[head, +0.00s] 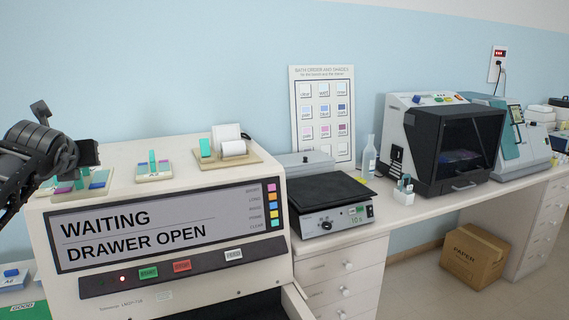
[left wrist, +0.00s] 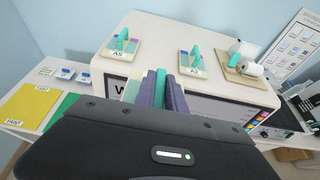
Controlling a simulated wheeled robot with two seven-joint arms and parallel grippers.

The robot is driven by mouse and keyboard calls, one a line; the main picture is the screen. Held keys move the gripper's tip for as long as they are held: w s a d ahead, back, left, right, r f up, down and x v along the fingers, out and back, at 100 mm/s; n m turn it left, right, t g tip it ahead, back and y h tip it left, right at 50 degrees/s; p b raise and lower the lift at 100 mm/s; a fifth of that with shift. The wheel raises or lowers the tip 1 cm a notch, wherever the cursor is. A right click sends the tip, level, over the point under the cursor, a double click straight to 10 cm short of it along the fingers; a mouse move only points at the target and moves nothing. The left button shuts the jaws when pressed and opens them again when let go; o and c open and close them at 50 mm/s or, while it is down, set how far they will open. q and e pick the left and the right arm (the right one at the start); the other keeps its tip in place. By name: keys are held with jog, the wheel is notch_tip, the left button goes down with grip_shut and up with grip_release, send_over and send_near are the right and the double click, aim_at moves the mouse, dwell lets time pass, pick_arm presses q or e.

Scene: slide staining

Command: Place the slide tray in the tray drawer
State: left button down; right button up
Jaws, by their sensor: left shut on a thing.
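My left gripper (head: 88,153) is over the left end of the stainer's top in the head view. In the left wrist view its fingers (left wrist: 165,92) are shut on the teal handle of a slide tray (left wrist: 131,90), mostly hidden by the gripper. Two other trays with teal handles stand on the top: one labelled A5 (left wrist: 121,52) and one to its right (left wrist: 190,68), which also shows in the head view (head: 154,176). The stainer's screen (head: 150,230) reads WAITING, DRAWER OPEN. The open drawer (head: 297,303) is only partly visible at the bottom edge. My right gripper is out of view.
A paper-roll holder (head: 232,157) stands on the stainer's top. A hot plate (head: 330,198), a bottle (head: 369,158) and a dark-windowed machine (head: 455,145) stand to the right. Yellow (left wrist: 27,103) and green mats lie at the left. A cardboard box (head: 473,256) is on the floor.

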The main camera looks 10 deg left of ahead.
pick_arm(q)
jog(key=shift+v, duration=0.85)
jog(key=shift+w+a+f+n+g+y, duration=0.3)
jog(key=shift+w+a+f+n+y, duration=0.15)
jog(key=shift+w+a+n+y, duration=0.05)
jog(key=shift+s+a+f, duration=0.1)
jog(key=shift+a+f, duration=0.05)
jog(key=shift+a, duration=0.05)
jog(key=w+d+f, duration=0.1)
jog(key=d+f, duration=0.3)
jog(key=f, duration=0.5)
jog(key=w+d+f, duration=0.1)
jog(key=d+f, duration=0.4)
jog(key=f, duration=0.5)
jog(key=s+d+f+m+t+h, duration=0.1)
jog(key=s+d+f+m+h, duration=0.1)
jog(key=d+f, duration=0.6)
jog(key=s+d+f+m+t+h, duration=0.1)
jog(key=s+d+f+m+h, duration=0.2)
jog(key=d+f, duration=0.5)
jog(key=d+m+h, duration=0.1)
jog(key=d+h, duration=0.1)
jog(key=d, duration=0.4)
jog(key=shift+d+f+m, duration=0.3)
jog(key=shift+m, duration=0.1)
jog(key=shift+s, duration=0.1)
